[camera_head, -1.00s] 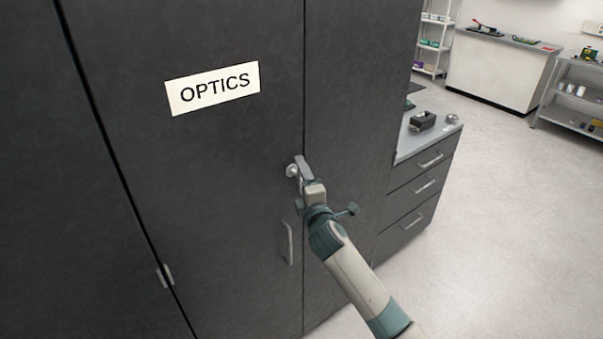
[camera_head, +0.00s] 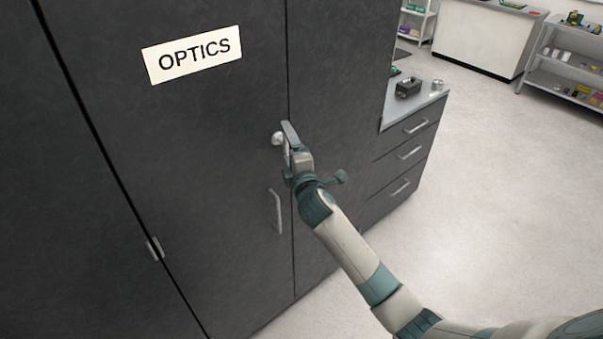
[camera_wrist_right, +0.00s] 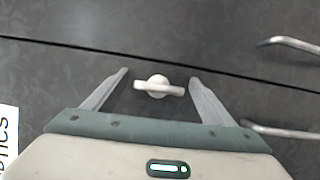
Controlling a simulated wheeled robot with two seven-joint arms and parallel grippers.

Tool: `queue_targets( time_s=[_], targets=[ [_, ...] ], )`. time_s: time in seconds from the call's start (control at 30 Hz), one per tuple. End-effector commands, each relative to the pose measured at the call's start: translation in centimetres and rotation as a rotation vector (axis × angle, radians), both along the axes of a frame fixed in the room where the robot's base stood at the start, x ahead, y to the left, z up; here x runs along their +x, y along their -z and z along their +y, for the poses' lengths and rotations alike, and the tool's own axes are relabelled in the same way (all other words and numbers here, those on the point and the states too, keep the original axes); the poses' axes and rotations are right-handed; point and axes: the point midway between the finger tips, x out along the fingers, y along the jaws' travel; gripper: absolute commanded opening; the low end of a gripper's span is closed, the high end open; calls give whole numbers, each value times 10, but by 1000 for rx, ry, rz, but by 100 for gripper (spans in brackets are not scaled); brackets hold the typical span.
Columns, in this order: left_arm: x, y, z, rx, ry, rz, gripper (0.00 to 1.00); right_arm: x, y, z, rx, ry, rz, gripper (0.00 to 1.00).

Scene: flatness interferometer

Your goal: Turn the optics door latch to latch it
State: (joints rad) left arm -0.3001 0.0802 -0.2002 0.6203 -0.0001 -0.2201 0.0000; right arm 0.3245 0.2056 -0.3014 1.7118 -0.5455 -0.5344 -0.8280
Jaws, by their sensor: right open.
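The optics door (camera_head: 220,130) is dark grey and carries a white OPTICS label (camera_head: 193,54). The latch (camera_head: 278,139) is a small pale knob near the door's right edge; in the right wrist view it is a round boss with a crossbar (camera_wrist_right: 158,87). My right gripper (camera_head: 288,135) is at the latch, and its fingers hide part of it in the head view. In the right wrist view the right gripper (camera_wrist_right: 158,78) is open, with one finger on each side of the latch and a gap to both. My left gripper is not in view.
A vertical door handle (camera_head: 276,211) sits below the latch. Another handle (camera_head: 154,249) is at lower left. A drawer unit (camera_head: 405,155) with a black device (camera_head: 408,88) on top stands right of the cabinet. The floor on the right is clear.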

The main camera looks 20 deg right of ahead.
Motion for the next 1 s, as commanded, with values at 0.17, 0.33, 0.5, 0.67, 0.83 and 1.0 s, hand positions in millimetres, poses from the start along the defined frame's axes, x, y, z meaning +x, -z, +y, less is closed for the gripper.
queue_targets(
  time_s=[0.17,0.33,0.5,0.67,0.83,1.0],
  targets=[
    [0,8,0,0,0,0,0,-18,3,0,-1,-1,0,77],
    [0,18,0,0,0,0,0,-45,4,2,1,-2,-1,77],
    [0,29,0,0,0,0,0,-75,5,3,1,-2,-1,77],
    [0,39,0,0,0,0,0,-105,5,5,1,-2,0,77],
    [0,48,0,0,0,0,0,-135,5,6,1,-2,0,77],
    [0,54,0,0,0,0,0,-156,5,7,1,-1,1,77]
  ],
)
